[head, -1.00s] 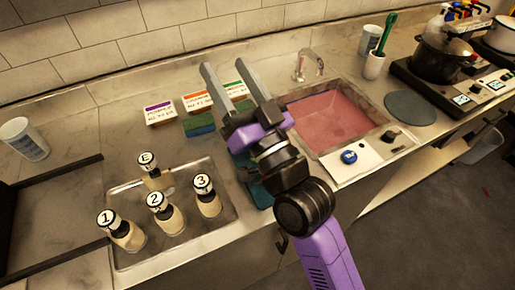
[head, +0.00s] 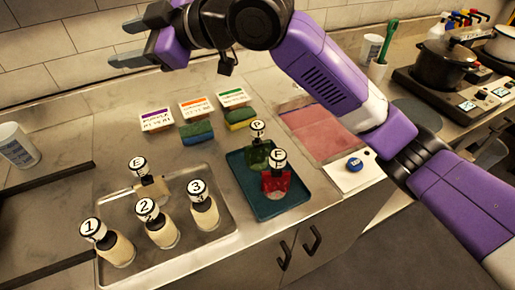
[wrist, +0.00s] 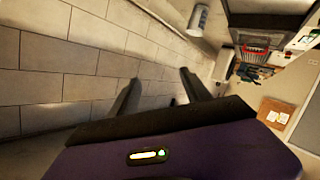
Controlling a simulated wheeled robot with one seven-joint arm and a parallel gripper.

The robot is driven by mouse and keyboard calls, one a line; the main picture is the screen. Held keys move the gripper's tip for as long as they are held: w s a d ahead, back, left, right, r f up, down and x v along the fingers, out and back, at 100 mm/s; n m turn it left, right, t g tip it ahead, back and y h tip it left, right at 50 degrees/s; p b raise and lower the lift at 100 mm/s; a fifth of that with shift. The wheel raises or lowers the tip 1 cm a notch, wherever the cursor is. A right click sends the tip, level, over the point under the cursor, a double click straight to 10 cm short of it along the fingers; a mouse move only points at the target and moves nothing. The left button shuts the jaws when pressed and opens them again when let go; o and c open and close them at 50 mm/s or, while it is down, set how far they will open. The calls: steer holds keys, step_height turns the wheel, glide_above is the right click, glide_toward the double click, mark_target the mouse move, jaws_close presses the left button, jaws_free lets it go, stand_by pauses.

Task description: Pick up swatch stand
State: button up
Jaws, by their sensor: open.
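I cannot pick out a thing that is clearly the swatch stand. Three small white label cards stand at the back of the counter in the head view: one with a purple stripe (head: 157,120), one orange (head: 197,107), one green (head: 233,98). Their writing is too small to read surely. My gripper (head: 118,43) is open and empty, high at the upper left, in front of the tiled wall and above the counter. In the wrist view my gripper's fingers (wrist: 158,80) are spread with nothing between them.
A metal tray (head: 190,246) holds several numbered or lettered bottles. A teal tray (head: 279,208) holds a green bottle (head: 256,155) and a red bottle (head: 276,183). Sponges (head: 197,132) lie before the cards. A white cup (head: 18,146) stands left.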

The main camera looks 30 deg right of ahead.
steer(key=d+f+n+g+h, duration=0.1)
steer(key=d+f+g+h, duration=0.1)
steer(key=d+f+h, duration=0.15)
steer(key=n+g+h+b, duration=0.1)
steer(key=n+g+h, duration=0.2)
steer(key=g+h, duration=0.45)
glide_above(258, 124)
steer(key=shift+g, duration=0.45)
steer(key=f, duration=0.8)
steer(key=shift+w+a+f, duration=0.2)
steer(key=shift+w, duration=0.1)
steer(key=shift+s+d+f, duration=0.1)
steer(key=shift+s+f, duration=0.05)
steer(key=shift+f, duration=1.8)
steer(key=shift+s+d+f, duration=0.1)
steer(key=shift+s+f, duration=0.05)
steer(key=shift+f, duration=1.75)
jaws_close()
